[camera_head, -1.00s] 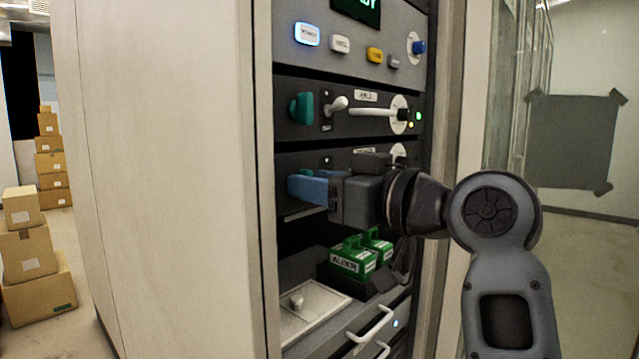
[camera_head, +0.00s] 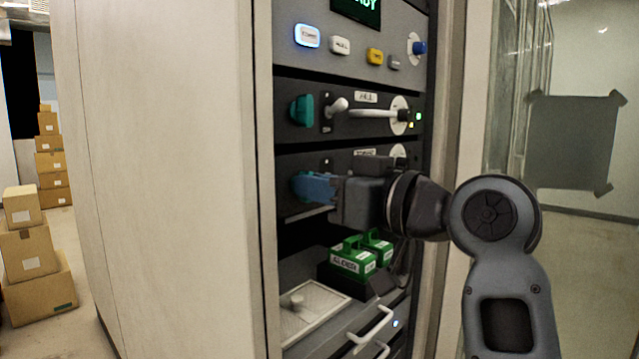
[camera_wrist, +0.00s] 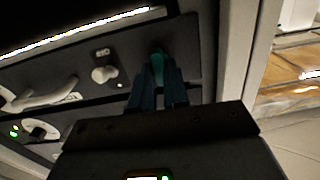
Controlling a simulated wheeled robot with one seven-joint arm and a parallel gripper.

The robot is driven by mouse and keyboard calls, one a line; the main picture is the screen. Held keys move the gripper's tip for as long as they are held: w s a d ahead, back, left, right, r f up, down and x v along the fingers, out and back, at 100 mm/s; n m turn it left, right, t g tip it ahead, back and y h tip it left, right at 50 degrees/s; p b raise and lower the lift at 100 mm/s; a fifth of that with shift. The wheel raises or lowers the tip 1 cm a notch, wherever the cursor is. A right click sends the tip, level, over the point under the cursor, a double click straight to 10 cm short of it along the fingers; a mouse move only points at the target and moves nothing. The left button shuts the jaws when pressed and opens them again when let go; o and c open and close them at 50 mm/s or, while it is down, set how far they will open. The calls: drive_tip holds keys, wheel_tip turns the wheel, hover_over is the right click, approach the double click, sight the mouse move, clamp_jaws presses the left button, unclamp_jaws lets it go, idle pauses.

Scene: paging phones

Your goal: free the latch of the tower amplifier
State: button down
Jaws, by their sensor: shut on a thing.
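The lower black amplifier panel (camera_head: 288,163) has a teal latch knob (camera_head: 297,184) at its left end. Its label (camera_head: 366,152) is partly covered by my gripper and too small to read surely. My gripper (camera_head: 304,187) reaches in from the right, with its blue fingers shut on this teal latch. In the wrist view the latch (camera_wrist: 157,62) shows between the two fingertips (camera_wrist: 158,76). A pale toggle knob (camera_wrist: 104,74) sits beside it. In the head view my gripper hides most of this panel's middle.
The amplifier above has its own teal latch (camera_head: 302,110), toggle and pale lever (camera_head: 372,112). A button panel (camera_head: 300,60) is on top. Below are green handled blocks (camera_head: 352,262) and a tray (camera_head: 318,310). The cabinet side (camera_head: 165,180) stands close on the left.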

drive_tip(key=shift+w+d+f+m+p, duration=0.1)
drive_tip(key=shift+m+p, duration=3.2)
drive_tip(key=shift+m, duration=1)
drive_tip(key=shift+w+d+f+m+p, duration=0.1)
drive_tip(key=shift+m+p, duration=3.2)
drive_tip(key=shift+m, duration=1)
drive_tip(key=c, duration=1.1)
unclamp_jaws()
drive_tip(key=shift+b+v, duration=0.9)
drive_tip(key=shift+v, duration=3)
